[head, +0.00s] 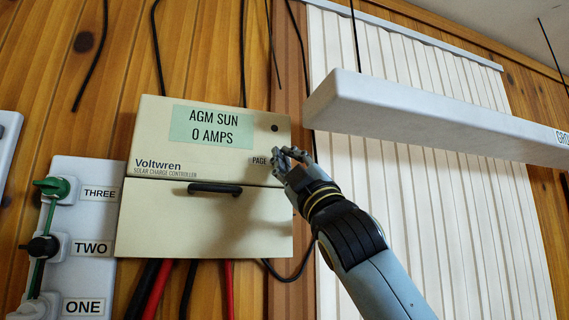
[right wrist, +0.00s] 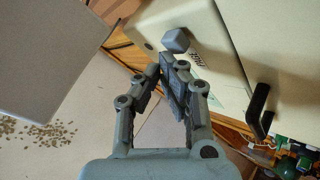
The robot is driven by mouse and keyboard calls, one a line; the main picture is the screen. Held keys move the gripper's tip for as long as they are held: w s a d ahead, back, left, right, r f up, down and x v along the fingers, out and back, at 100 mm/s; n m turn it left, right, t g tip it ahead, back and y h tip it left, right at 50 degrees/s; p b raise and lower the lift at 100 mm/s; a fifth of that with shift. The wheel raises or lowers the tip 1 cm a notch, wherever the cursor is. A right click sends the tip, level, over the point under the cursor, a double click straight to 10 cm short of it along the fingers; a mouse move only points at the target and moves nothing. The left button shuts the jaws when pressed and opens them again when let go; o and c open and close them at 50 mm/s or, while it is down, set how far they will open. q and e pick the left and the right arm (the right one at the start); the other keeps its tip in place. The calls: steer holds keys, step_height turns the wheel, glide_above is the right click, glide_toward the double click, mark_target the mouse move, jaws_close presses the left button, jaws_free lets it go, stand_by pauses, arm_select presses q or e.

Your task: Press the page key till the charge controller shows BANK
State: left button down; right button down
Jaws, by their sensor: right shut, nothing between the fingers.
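The cream solar charge controller (head: 150,140) hangs on the wood wall, and its green display (head: 212,127) reads AGM SUN, 0 AMPS. The PAGE label (head: 259,161) sits at its lower right. My right gripper (head: 283,156) is shut and empty beside that label and hides the key in the head view. In the right wrist view, the grey page key (right wrist: 176,40) stands out from the controller's face just beyond my closed fingertips (right wrist: 166,65). I cannot tell whether they touch it. My left gripper is not in view.
A lower cover with a black handle (head: 215,188) is under the display panel, with cables below it. A switch panel marked ONE, TWO, THREE (head: 88,222) is at left. A white hanging beam (head: 430,115) is close at right.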

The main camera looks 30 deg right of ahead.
steer(key=shift+w+d, duration=0.1)
steer(key=shift+w, duration=0.3)
stand_by(0.3)
steer(key=shift+s, duration=0.15)
steer(key=shift+s+a, duration=0.2)
steer(key=shift+s, duration=0.5)
steer(key=shift+s+a, duration=0.2)
steer(key=shift+s, duration=0.6)
steer(key=shift+s+a, duration=0.2)
steer(key=shift+s, duration=0.6)
steer(key=shift+s+a, duration=0.2)
steer(key=shift+s, duration=0.6)
